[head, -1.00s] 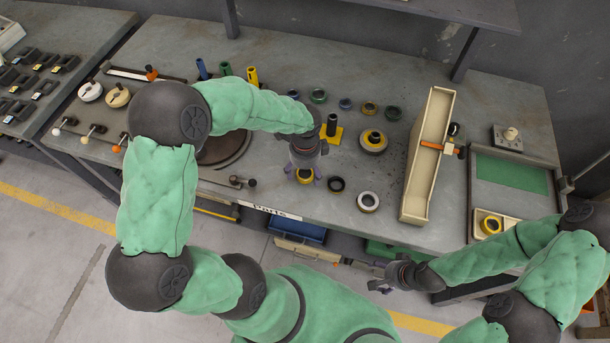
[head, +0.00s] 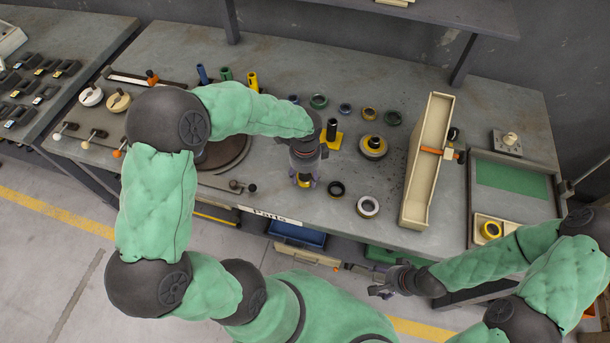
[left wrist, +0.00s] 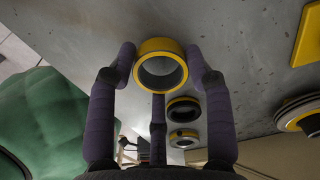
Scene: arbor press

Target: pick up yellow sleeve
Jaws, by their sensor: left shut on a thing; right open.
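The yellow sleeve (left wrist: 160,44) is a short yellow ring with a dark inner edge. It sits between the purple fingers of my left gripper (left wrist: 160,70) in the left wrist view, and the gripper is shut on it. In the head view my left gripper (head: 304,180) points down near the bench's front edge, with a bit of the yellow sleeve (head: 304,184) showing below it. I cannot tell if the sleeve touches the bench. My right gripper (head: 384,289) is open and empty, in front of the bench.
A black ring (head: 336,181) and a pale ring (head: 368,199) lie right of my left gripper. A yellow-topped disc (head: 372,154) and a yellow stand (head: 338,142) are behind. A long cream tray (head: 412,213) stands further right. Another yellow ring (head: 482,231) sits in a small holder.

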